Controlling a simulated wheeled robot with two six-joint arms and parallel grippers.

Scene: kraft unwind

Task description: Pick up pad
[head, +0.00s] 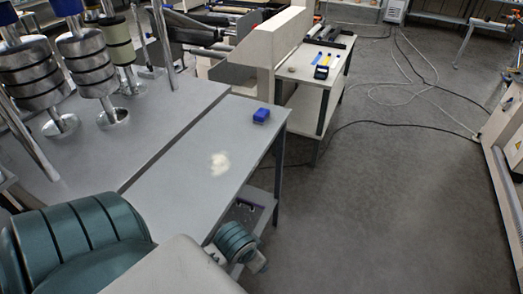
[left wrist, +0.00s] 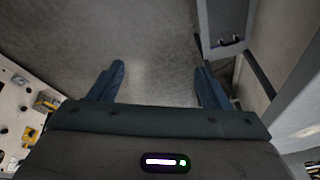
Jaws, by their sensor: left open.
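A small blue block (head: 261,116), which looks like the pad, lies on the grey table (head: 180,150) near its far right corner. A pale whitish patch (head: 220,163) marks the tabletop nearer to me. My left arm comes in from the lower left in the head view, and its far end is low beside the table's right edge. My left gripper (left wrist: 158,84) is open in the left wrist view, with nothing between its two dark blue fingers and grey floor beyond them. The blue block does not show in the left wrist view. My right gripper is in neither view.
Metal posts with stacked discs (head: 88,60) stand at the table's left. A lower shelf (head: 252,208) sits under the table. A white cart (head: 321,75) with small tools stands behind it.

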